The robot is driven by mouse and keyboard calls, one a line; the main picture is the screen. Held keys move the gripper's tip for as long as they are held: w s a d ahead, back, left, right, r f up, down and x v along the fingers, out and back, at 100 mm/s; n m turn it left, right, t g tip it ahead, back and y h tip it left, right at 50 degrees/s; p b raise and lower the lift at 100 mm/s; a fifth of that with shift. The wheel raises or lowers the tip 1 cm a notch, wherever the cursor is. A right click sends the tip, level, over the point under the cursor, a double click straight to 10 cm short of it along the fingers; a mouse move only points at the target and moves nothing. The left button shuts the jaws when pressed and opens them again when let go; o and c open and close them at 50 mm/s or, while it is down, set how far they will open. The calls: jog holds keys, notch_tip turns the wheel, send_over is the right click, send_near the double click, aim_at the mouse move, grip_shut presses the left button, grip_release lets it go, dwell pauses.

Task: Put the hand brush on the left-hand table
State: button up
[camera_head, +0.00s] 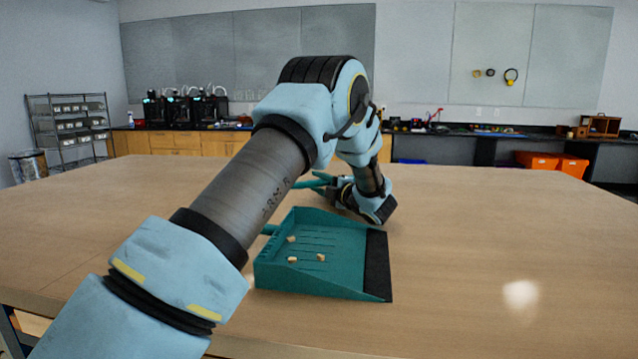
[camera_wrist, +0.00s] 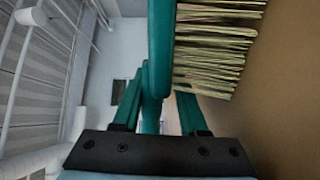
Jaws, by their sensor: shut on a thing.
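The hand brush (camera_wrist: 161,50) fills the upper middle of the wrist view, with a teal body and pale yellowish bristles (camera_wrist: 215,45) pointing right. My gripper (camera_wrist: 158,100) is shut on the hand brush, which runs between its fingers. In the head view, my gripper (camera_head: 332,187) is low over the wooden table (camera_head: 480,240), behind the dustpan, and teal parts show at its far left side. My arm hides much of the brush there. I cannot tell whether the brush touches the table.
A teal dustpan (camera_head: 320,240) with a black lip lies on the table in front of my gripper, holding several small wooden bits. The table's right side is clear. A wire shelf (camera_head: 70,125) stands at the back left. Counters with printers (camera_head: 185,108) and orange bins (camera_head: 552,163) line the back wall.

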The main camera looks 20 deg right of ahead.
jog(key=o, duration=0.4)
jog(key=shift+f, duration=0.35)
jog(key=shift+r, duration=0.1)
jog(key=shift+r, duration=0.2)
jog(key=shift+r+p, duration=0.6)
jog(key=shift+p, duration=0.25)
jog(key=b+v, duration=0.3)
jog(key=v, duration=0.9)
jog(key=shift+d+f, duration=0.1)
